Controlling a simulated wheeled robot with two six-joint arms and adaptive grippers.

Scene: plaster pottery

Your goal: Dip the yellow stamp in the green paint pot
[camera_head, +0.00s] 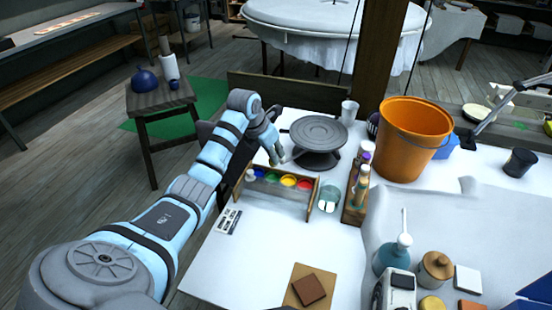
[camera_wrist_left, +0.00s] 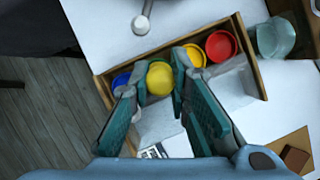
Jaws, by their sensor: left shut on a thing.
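My left gripper (camera_head: 277,155) is low over the back edge of the wooden paint tray (camera_head: 294,203) in the head view. In the left wrist view, its fingers (camera_wrist_left: 154,76) are shut on the yellow stamp (camera_wrist_left: 160,79), whose rounded yellow end faces the camera. The stamp is over the row of pots, between the blue pot (camera_wrist_left: 121,80) and the yellow pot (camera_wrist_left: 194,55). The green pot (camera_head: 271,178) shows in the head view between blue and yellow; in the wrist view stamp and fingers mostly hide it. I cannot tell whether stamp and paint touch.
The red pot (camera_wrist_left: 221,46) ends the row. A glass jar (camera_head: 329,196) stands right of the tray. A grey turntable (camera_head: 318,136) stands behind it. A wooden bottle rack (camera_head: 352,208) and an orange bucket (camera_head: 411,140) are further right. The table's front left is mostly clear.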

